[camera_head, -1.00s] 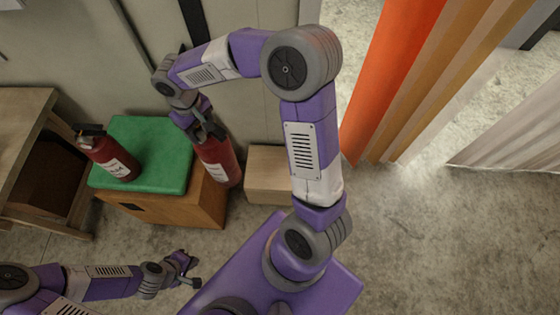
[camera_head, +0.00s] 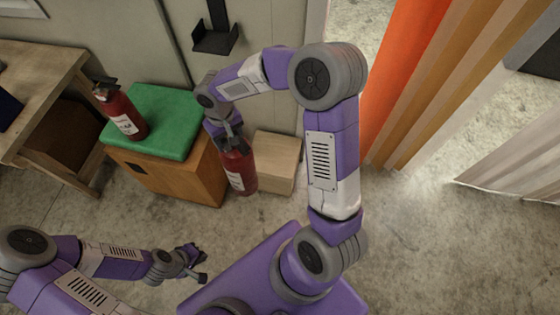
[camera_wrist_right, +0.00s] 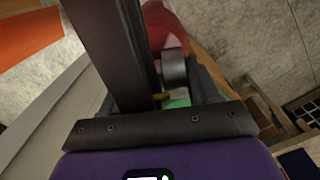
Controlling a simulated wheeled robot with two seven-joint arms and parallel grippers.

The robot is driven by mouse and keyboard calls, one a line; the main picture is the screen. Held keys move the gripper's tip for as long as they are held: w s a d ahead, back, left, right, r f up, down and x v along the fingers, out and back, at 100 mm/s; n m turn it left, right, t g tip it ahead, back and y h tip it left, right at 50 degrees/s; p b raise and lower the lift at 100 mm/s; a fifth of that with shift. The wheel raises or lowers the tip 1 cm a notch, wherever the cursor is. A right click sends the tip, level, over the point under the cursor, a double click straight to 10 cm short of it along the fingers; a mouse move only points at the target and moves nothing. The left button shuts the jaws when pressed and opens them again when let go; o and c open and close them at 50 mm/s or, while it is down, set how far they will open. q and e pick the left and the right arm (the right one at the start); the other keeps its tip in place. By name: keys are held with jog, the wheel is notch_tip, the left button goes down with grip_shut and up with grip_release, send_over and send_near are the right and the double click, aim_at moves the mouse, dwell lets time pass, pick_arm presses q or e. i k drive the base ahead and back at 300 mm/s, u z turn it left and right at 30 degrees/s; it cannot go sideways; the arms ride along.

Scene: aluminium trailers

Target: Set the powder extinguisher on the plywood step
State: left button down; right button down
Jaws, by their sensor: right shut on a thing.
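My right gripper (camera_head: 230,136) is shut on the top of a red extinguisher (camera_head: 239,170) with a pale label. It hangs almost upright, slightly tilted, in front of the stool's right side and the left edge of the plywood step (camera_head: 277,158). I cannot tell its height above the floor. In the right wrist view the red body (camera_wrist_right: 164,28) shows beyond the dark fingers, which partly hide it. A second red extinguisher (camera_head: 119,112) stands on a green cushion. The label text is too small to tell which is powder. My left gripper (camera_head: 199,264) is empty, its fingers apart, over the floor.
The green cushion (camera_head: 170,112) tops a wooden box stool (camera_head: 190,178) left of the step. A wooden table (camera_head: 38,75) stands at far left. A black bracket (camera_head: 214,39) hangs on the wall. Orange and brown strips (camera_head: 410,95) are at right. The step's top is bare.

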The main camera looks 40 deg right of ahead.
aim_at(274, 149)
jog(key=k, duration=0.1)
jog(key=u, duration=3.3)
jog(key=k, duration=1.9)
jog(key=z, duration=1.8)
